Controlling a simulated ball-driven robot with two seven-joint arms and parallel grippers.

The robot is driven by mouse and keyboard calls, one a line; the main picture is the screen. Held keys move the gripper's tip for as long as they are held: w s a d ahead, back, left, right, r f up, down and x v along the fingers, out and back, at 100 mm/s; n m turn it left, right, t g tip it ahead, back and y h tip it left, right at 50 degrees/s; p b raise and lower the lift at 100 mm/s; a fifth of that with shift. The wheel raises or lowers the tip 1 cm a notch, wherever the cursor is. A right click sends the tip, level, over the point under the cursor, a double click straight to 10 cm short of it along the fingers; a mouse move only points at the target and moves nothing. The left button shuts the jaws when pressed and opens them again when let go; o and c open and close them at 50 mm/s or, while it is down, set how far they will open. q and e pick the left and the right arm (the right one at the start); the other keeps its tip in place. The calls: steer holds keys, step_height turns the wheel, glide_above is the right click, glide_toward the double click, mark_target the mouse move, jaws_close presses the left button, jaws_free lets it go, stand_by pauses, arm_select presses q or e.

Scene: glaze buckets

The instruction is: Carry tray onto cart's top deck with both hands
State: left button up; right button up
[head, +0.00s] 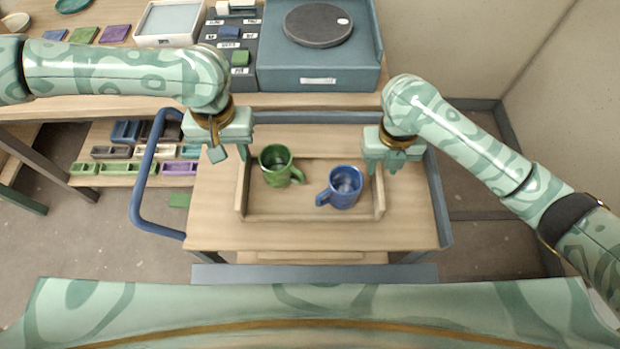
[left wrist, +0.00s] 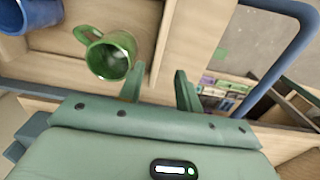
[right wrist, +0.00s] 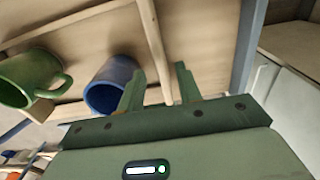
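The wooden tray (head: 310,216) lies flat on the top deck (head: 213,212) of the cart, and appears to rest on it. A green mug (head: 274,166) and a blue mug (head: 346,186) stand upright in it, apart from each other. My left gripper (head: 231,155) is at the tray's left side; in the left wrist view its open fingers (left wrist: 160,90) are on either side of the tray's side wall. My right gripper (head: 383,165) is at the right side; in the right wrist view its open fingers (right wrist: 160,90) likewise flank the other side wall. I cannot tell whether the fingers touch the walls.
The cart has a blue handle (head: 143,185) on the left and a blue rail (head: 437,200) on the right. Behind it is a workbench (head: 270,101) with a blue scale-like box (head: 318,77). A low shelf with coloured small blocks (head: 112,168) sits left. Deck margins around the tray are clear.

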step_height(320, 180, up, 6)
steer(key=shift+f, duration=0.1)
